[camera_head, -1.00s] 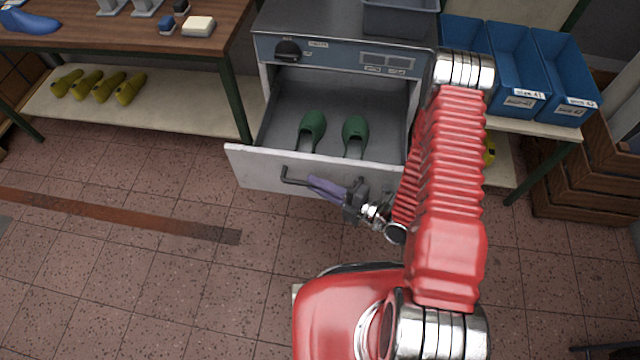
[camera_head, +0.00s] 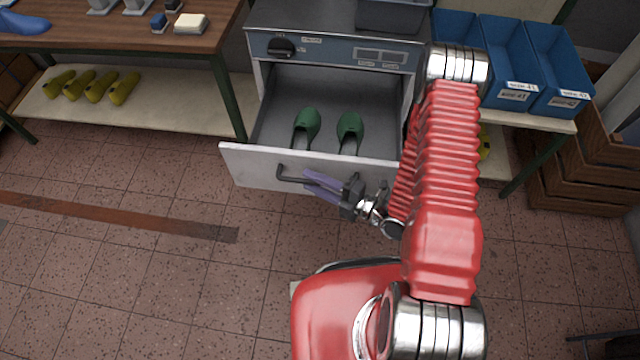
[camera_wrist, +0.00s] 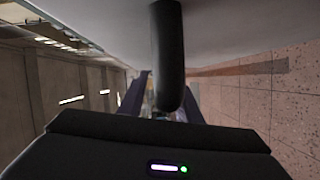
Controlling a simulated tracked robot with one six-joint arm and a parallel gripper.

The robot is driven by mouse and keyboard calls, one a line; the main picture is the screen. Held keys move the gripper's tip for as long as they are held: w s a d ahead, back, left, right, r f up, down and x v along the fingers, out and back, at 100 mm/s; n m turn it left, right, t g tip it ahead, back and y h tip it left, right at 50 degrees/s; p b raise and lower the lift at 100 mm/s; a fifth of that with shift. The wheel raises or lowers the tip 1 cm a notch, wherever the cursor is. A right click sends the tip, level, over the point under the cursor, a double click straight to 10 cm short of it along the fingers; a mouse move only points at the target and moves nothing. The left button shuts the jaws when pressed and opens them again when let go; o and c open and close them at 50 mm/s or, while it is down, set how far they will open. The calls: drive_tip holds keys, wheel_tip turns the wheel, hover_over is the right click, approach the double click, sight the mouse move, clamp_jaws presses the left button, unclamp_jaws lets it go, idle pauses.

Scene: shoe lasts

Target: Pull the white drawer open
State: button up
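The white drawer (camera_head: 250,166) stands pulled well out of the grey cabinet, with its inside showing. Its dark bar handle (camera_head: 284,177) is on the drawer front and shows large and close in the wrist view (camera_wrist: 168,50). My gripper (camera_head: 315,185) is at the handle, in front of the drawer. Its two purple fingers are spread apart. In the wrist view, the fingers (camera_wrist: 163,95) show on either side of the handle, with gaps beside it. Part of the handle is hidden behind the fingers.
Two green shoe lasts (camera_head: 306,125) (camera_head: 350,128) lie in the drawer. A workbench (camera_head: 120,30) with a lower shelf stands left. Blue bins (camera_head: 512,65) and wooden crates (camera_head: 585,165) stand right. The tiled floor in front is clear to the left.

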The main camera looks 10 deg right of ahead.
drive_tip(key=shift+d, duration=0.1)
drive_tip(key=v, duration=1.3)
drive_tip(key=shift+s+d, duration=0.2)
drive_tip(key=shift+s, duration=0.05)
idle(0.8)
